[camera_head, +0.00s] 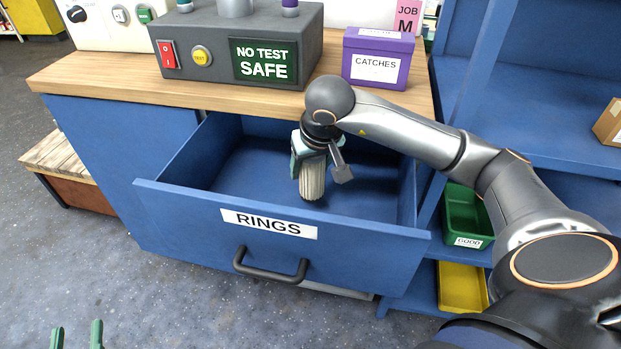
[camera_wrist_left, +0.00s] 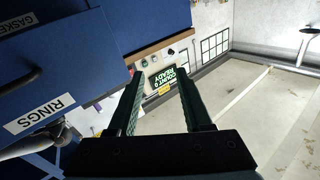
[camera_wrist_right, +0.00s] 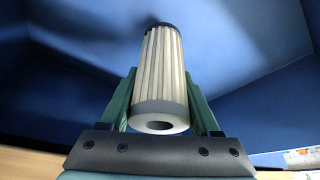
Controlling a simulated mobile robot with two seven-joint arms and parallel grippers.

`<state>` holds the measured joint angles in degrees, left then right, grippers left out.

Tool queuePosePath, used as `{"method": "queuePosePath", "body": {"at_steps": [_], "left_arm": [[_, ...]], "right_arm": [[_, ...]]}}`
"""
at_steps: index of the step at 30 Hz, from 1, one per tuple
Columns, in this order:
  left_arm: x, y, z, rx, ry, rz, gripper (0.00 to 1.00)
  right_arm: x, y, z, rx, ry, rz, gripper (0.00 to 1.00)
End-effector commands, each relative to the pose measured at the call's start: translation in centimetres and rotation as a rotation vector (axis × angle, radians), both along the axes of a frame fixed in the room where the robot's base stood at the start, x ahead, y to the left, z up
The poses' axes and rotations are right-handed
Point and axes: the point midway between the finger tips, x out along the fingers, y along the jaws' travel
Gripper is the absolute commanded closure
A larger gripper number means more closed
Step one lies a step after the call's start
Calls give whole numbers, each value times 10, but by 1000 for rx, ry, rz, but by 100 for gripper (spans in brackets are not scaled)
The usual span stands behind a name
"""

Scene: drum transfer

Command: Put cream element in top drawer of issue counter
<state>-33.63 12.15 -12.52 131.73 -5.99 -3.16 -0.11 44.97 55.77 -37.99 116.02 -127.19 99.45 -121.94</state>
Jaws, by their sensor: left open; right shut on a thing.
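The cream element (camera_head: 312,182) is a pleated cylinder inside the open top drawer, labelled RINGS (camera_head: 268,224), of the blue issue counter (camera_head: 120,130). My right gripper (camera_head: 312,160) is shut on the element and holds it inside the drawer, roughly upright. In the right wrist view the element (camera_wrist_right: 163,75) sits between the green fingers, with its pale ring end towards the wrist and its dark end away. Whether it touches the drawer floor I cannot tell. My left gripper (camera_head: 76,335) is open and empty at the bottom left; its fingers also show in the left wrist view (camera_wrist_left: 158,95).
A grey tester (camera_head: 235,50) and a purple CATCHES box (camera_head: 378,58) stand on the wooden top. Green (camera_head: 466,216) and yellow (camera_head: 460,287) bins sit on the shelves at right. The drawer looks otherwise empty. A wooden bench (camera_head: 65,160) stands at left.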

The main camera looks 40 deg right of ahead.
Motion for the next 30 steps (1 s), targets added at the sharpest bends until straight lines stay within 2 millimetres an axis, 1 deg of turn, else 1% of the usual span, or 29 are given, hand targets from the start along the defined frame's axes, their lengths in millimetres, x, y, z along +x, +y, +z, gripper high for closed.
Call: {"method": "queuePosePath", "body": {"at_steps": [1,3,6,9,18,30], "left_arm": [[0,0,8,1,-43,-6,50],[-1,-1,22,1,-98,-12,50],[-3,-2,37,0,-157,-21,50],[-4,-3,45,0,-187,-25,50],[-4,-3,46,0,-193,-25,50],[-7,-4,54,1,-235,-31,50]], "right_arm": [[-1,0,-10,1,4,0,100],[-2,1,-18,2,4,1,100],[-1,0,-26,1,2,1,100],[-1,0,-29,1,1,1,100],[-1,0,-29,1,0,1,100],[-1,0,-31,1,0,0,100]]}}
